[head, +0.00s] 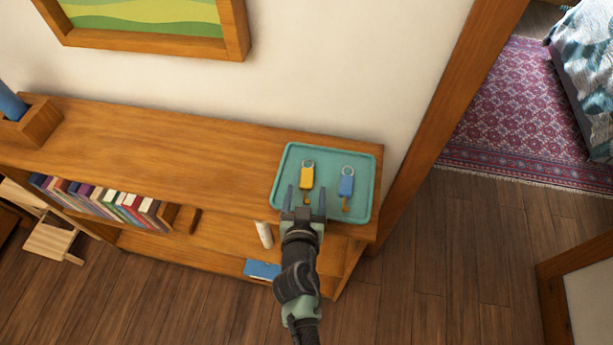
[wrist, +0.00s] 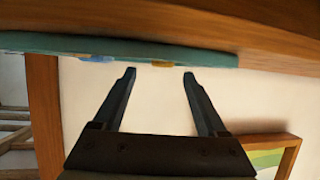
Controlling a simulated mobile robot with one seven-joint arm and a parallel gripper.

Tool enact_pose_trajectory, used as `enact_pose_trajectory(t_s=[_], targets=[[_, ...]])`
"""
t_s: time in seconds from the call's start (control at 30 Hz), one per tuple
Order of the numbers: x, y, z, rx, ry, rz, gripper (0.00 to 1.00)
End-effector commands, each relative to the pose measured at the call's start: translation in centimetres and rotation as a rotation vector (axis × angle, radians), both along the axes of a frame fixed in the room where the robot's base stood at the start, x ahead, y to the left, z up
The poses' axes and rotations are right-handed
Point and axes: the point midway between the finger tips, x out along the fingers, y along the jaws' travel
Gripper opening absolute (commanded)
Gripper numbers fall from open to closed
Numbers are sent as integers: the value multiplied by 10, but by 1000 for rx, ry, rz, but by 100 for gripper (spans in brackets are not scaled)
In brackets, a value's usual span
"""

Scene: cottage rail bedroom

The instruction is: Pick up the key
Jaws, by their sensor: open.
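Two keys lie on a teal tray (head: 363,213) at the right end of the wooden shelf top. The yellow key (head: 306,177) is on the left and the blue key (head: 346,187) on the right, both with a ring at the far end. My gripper (head: 305,189) is open and empty at the tray's near side, in line with the yellow key and partly overlapping its lower end in the picture. The wrist view shows the tray (wrist: 215,58) nearly edge-on, with the yellow key (wrist: 163,64) opposite the gap between my fingers (wrist: 159,74) and the blue key (wrist: 97,59) left.
The wooden shelf (head: 180,140) holds a row of books (head: 110,202) below its top. A wooden box (head: 35,125) stands at the far left. A picture frame (head: 150,38) hangs above. A white cylinder (head: 264,235) and a blue item (head: 262,270) sit below the tray.

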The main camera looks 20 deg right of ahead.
Motion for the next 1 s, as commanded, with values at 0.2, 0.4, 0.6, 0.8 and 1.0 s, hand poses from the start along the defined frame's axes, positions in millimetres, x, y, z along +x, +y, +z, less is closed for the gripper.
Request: enact_pose_trajectory(t_s=[0.2, 0.4, 0.6, 0.8, 1.0], targets=[[25, -10, -8, -2, -1, -1, 75], [34, -14, -12, -1, 0, 0, 75], [34, -14, -12, 0, -1, 1, 75], [34, -14, -12, 0, -1, 0, 43], [34, -14, -12, 0, -1, 0, 7]])
